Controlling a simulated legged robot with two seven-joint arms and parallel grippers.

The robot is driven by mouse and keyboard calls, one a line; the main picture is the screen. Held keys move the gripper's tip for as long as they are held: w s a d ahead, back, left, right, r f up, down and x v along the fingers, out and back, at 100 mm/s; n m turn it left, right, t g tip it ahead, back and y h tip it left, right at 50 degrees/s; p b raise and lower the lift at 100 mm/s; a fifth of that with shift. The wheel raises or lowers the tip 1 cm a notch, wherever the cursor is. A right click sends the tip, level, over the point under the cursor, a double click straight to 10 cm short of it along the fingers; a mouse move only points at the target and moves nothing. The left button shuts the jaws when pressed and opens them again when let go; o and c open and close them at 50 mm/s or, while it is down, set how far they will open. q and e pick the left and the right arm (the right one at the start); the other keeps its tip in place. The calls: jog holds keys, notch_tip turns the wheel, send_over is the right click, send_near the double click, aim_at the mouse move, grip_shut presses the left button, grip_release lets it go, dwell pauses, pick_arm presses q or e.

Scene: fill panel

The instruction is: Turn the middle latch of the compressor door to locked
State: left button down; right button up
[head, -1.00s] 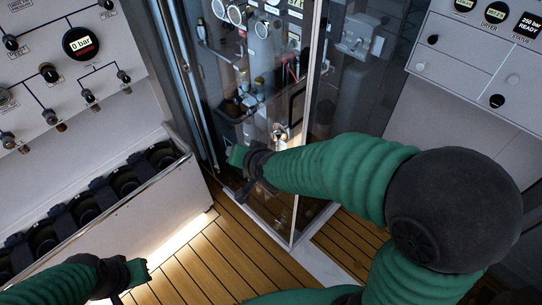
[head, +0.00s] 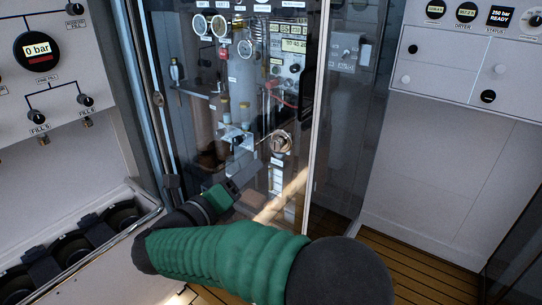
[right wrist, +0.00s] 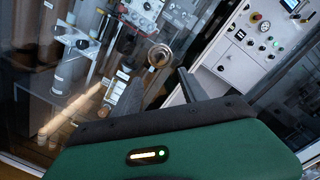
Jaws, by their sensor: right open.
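The compressor door (head: 318,150) is a tall glass panel with a pale metal frame edge, and it looks shut. A round metal knob (head: 280,142) shows at the lower middle of the door; it may be the middle latch, but its turn position cannot be read. It also shows in the right wrist view (right wrist: 160,56), just beyond the fingertips. My right gripper (head: 248,178) is open and empty, below and left of the knob and apart from it. In the right wrist view its two dark fingers (right wrist: 157,85) are spread. My left gripper is out of view.
Gauges (head: 210,25) and pipework show behind the glass. A panel with a 0 bar display (head: 38,48) stands at left, above a rack with a metal rail (head: 95,245). A white panel (head: 470,60) reads 250 bar READY at right. Wooden floor (head: 420,265) lies below.

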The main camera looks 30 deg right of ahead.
aim_at(275, 147)
jog(key=b+x, duration=0.1)
jog(key=x, duration=1)
jog(key=shift+w+d+f, duration=0.1)
jog(key=shift+w+d, duration=0.1)
jog(key=shift+d, duration=0.1)
jog(key=shift+w+d, duration=0.2)
jog(key=shift+d, duration=0.25)
grip_shut()
